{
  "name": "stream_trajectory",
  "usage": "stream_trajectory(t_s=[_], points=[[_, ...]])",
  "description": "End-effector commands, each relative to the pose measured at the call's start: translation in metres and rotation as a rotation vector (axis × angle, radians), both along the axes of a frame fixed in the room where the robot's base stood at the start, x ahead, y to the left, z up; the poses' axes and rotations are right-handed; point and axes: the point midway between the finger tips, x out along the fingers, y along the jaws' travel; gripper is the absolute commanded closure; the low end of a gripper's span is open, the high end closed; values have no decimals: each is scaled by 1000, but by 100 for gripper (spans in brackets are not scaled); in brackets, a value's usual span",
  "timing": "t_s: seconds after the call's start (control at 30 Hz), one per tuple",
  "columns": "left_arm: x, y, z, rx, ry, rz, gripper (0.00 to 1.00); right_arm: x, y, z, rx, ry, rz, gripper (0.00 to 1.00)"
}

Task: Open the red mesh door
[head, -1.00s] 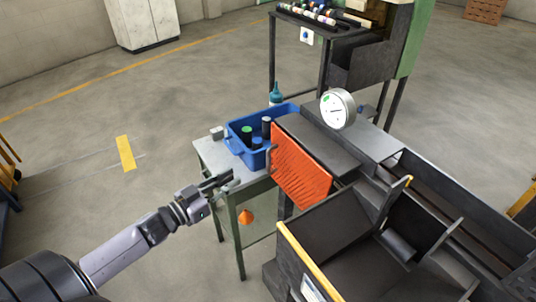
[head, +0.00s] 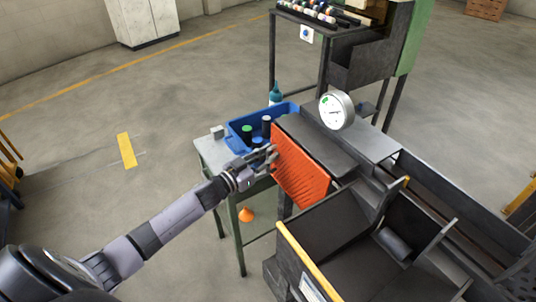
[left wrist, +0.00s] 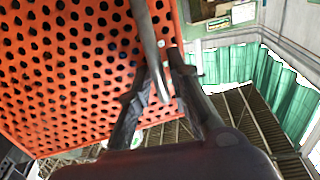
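The red mesh door (head: 300,172) is an orange-red perforated panel hanging tilted on the left side of the dark machine; it fills the left of the left wrist view (left wrist: 65,70). Its grey bar handle (left wrist: 148,45) runs down along the mesh. My left gripper (head: 270,155) is at the door's upper left edge. In the left wrist view its two fingers (left wrist: 160,75) are apart, with the handle's lower part between them; whether they touch it is unclear. The handle is mostly hidden by the gripper in the head view. My right gripper is out of view.
A blue bin (head: 289,108) with bottles sits on a grey table (head: 212,152) behind my left gripper. A round gauge (head: 336,111) stands on the machine. A yellow-edged dark chute (head: 303,259) is in front. Open floor lies to the left.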

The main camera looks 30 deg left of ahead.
Motion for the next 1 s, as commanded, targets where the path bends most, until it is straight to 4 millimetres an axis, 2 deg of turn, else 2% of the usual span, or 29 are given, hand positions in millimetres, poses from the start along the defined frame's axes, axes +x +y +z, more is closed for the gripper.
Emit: stream_trajectory(t_s=[0.27, 0.57, 1.0], points=[[2, 0, 0, 0, 1, 0, 82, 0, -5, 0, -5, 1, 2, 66], [1, 0, 0, 0, 0, 0, 100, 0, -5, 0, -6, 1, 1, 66], [1, 0, 0, 0, 0, 0, 100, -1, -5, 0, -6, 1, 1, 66]])
